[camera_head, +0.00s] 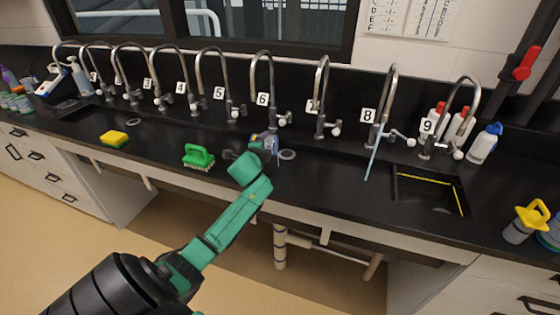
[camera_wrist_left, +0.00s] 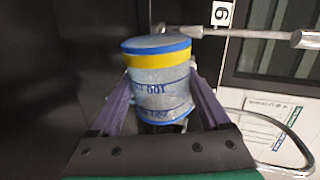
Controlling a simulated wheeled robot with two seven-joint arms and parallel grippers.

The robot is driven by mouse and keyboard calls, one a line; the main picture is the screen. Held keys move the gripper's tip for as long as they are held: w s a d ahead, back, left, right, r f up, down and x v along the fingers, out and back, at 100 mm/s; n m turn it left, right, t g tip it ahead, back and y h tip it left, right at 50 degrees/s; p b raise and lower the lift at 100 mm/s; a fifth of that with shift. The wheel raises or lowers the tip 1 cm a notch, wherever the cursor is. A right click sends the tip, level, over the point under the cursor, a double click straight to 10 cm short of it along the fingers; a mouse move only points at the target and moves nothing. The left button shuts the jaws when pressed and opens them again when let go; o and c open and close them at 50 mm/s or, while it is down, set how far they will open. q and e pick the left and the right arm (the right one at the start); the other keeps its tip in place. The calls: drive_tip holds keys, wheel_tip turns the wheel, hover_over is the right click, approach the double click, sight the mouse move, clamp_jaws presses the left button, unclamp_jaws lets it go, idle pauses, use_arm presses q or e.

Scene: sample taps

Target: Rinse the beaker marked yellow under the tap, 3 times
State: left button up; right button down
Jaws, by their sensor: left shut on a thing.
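The beaker (camera_wrist_left: 158,85) has a yellow band and blue edges and markings; it sits between the two fingers of my left gripper (camera_wrist_left: 160,108) in the left wrist view. In the head view my left gripper (camera_head: 262,147) is shut on the beaker (camera_head: 272,144), low in front of tap 6 (camera_head: 263,80) and over the dark sink area. Whether the beaker holds liquid cannot be told. A thin pale-blue streak (camera_head: 373,155), which looks like running water, hangs below tap 8 (camera_head: 389,85). My right gripper is not in view.
Several numbered taps line the back wall. White bottles stand near tap 9 (camera_head: 466,85). A yellow-topped container (camera_head: 532,217) is at the far right. The front counter edge is mostly clear.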

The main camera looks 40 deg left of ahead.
use_arm(q)
drive_tip(key=shift+w+d+r+m, duration=0.1)
drive_tip(key=shift+d+r+m, duration=0.1)
drive_tip(key=shift+m, duration=0.2)
idle(0.5)
